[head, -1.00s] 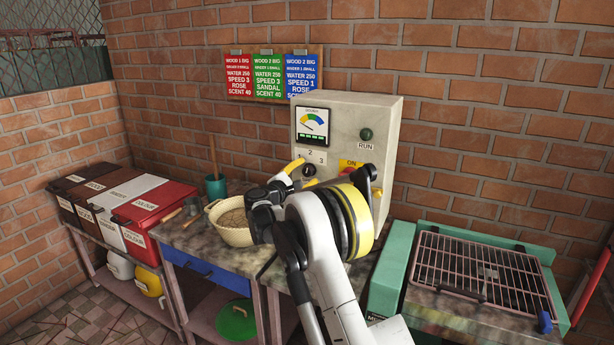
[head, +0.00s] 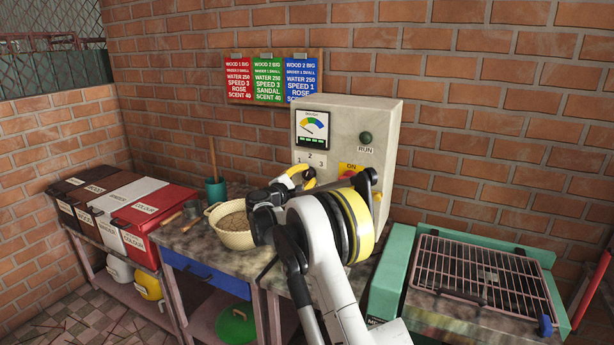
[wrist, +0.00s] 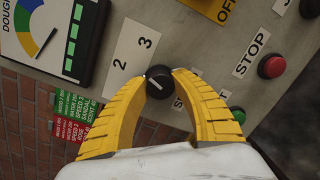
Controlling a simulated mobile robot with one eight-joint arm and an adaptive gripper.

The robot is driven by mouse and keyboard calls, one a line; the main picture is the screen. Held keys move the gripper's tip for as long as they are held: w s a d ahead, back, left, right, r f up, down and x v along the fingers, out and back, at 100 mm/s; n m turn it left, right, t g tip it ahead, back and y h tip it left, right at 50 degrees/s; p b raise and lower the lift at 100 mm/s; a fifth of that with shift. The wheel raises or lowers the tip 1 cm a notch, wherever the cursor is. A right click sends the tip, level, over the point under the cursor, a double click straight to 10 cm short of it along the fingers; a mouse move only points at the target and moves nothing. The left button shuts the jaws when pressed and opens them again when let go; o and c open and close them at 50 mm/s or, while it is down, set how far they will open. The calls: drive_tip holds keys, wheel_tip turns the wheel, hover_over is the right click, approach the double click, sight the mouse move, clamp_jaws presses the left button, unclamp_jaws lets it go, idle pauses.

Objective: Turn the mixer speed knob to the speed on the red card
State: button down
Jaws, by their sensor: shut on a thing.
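The round black speed knob (wrist: 158,82) is on the pale control box (head: 349,128), by a white scale with 2 and 3 in the wrist view. My gripper (wrist: 160,76) has its yellow fingers shut on the knob, one on each side. The knob has a pale pointer mark; which number it points to is hard to tell. The red card (head: 239,78) hangs left on the wall board and reads SPEED 3.
Green (head: 268,78) and blue (head: 301,77) cards hang beside the red one. A cream bowl (head: 234,239) stands left of my arm; a wire rack (head: 475,270) is at right.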

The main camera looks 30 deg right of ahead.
drive_tip(key=shift+m+p, duration=0.55)
drive_tip(key=shift+m, duration=1.85)
drive_tip(key=c, duration=1)
unclamp_jaws()
drive_tip(key=v, duration=1.2)
drive_tip(key=shift+r, duration=0.2)
drive_tip(key=shift+s+d, duration=0.1)
